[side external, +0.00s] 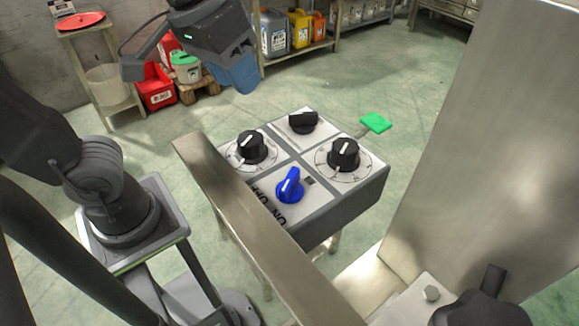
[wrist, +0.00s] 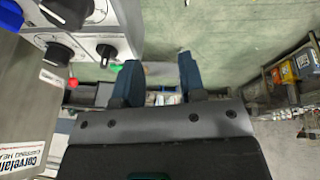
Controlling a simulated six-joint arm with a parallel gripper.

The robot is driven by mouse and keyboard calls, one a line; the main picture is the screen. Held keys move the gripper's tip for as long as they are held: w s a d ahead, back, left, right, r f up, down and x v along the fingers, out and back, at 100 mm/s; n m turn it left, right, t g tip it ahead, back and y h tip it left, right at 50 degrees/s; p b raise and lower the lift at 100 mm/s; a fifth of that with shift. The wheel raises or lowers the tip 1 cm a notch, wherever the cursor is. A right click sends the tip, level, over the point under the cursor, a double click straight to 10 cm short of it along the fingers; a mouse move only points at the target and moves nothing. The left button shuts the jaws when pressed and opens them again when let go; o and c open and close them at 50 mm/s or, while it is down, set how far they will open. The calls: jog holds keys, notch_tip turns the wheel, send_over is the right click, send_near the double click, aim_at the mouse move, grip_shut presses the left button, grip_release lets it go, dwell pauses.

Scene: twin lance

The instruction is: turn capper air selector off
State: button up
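A grey control box (side external: 345,207) carries a blue selector knob (side external: 289,188) on its near quarter, beside ON and OFF lettering (side external: 268,207). The knob's raised grip points up and slightly right in the side view; which word it marks is hard to tell. I cannot read a capper air name. The knob shows partly at the wrist view's top left corner (wrist: 10,16). My gripper (wrist: 158,78) is open and empty, its two dark blue fingers apart. In the side view its body is high behind the box, clear of every knob.
Black knobs stand on the box: left (side external: 250,147), back (side external: 303,121) and right (side external: 343,154). A green tab (side external: 376,122) sticks out behind. A metal bar (side external: 255,220) runs along the box's left side; a tall steel panel (side external: 470,130) stands right. Space above the box looks clear.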

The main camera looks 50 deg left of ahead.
jog(key=d+r+n+g, duration=0.2)
jog(key=d+r, duration=0.5)
jog(key=d, duration=0.3)
jog(key=n+g+y, duration=0.1)
jog(key=n+g, duration=0.1)
send_near(290, 178)
notch_tip(290, 178, down, 9)
jog(key=shift+s+f, duration=0.1)
jog(key=shift+s, duration=0.05)
jog(key=shift+c, duration=0.4)
grip_shut()
